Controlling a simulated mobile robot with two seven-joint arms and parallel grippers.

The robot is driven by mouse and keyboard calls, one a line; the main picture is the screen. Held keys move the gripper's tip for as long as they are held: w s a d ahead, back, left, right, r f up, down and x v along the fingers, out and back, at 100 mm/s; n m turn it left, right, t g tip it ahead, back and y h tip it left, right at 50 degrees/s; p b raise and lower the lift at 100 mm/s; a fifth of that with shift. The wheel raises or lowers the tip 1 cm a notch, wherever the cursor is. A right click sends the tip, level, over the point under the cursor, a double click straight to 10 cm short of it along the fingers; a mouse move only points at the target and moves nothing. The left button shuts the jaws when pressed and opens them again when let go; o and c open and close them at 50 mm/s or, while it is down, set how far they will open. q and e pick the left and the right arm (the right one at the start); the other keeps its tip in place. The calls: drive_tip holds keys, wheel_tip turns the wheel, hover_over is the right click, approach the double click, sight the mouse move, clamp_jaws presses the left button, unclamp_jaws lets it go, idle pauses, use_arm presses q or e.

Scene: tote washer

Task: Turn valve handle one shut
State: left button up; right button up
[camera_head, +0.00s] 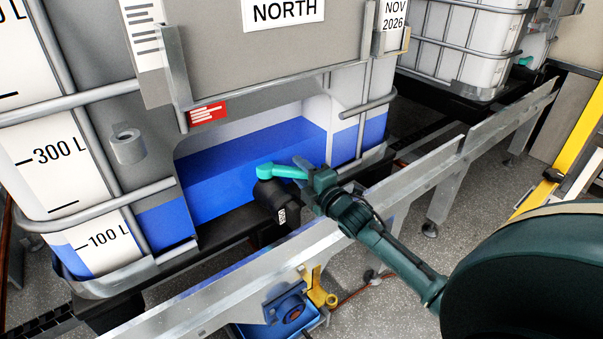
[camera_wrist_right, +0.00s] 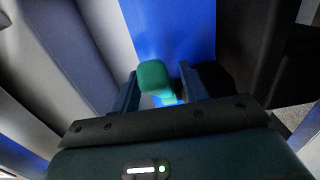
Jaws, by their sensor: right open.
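A teal valve handle (camera_head: 283,172) sits on a black outlet valve (camera_head: 271,196) at the foot of the near caged tank. The handle points to the right, across the tank's front, towards my right gripper (camera_head: 310,177). My right gripper is open at the handle's free end. In the right wrist view the rounded end of the handle (camera_wrist_right: 153,76) lies between the two dark fingers (camera_wrist_right: 160,88), nearer the left one. Whether a finger touches it I cannot tell. My left gripper is not in view.
The near tank (camera_head: 250,165) holds blue liquid. A metal rail (camera_head: 335,235) runs in front of the valve, below my right arm. A blue-and-yellow fitting (camera_head: 290,305) is under the rail. A second tank (camera_head: 465,45) with a teal handle (camera_head: 525,61) stands at the back right.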

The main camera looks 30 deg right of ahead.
clamp_jaws()
idle(0.5)
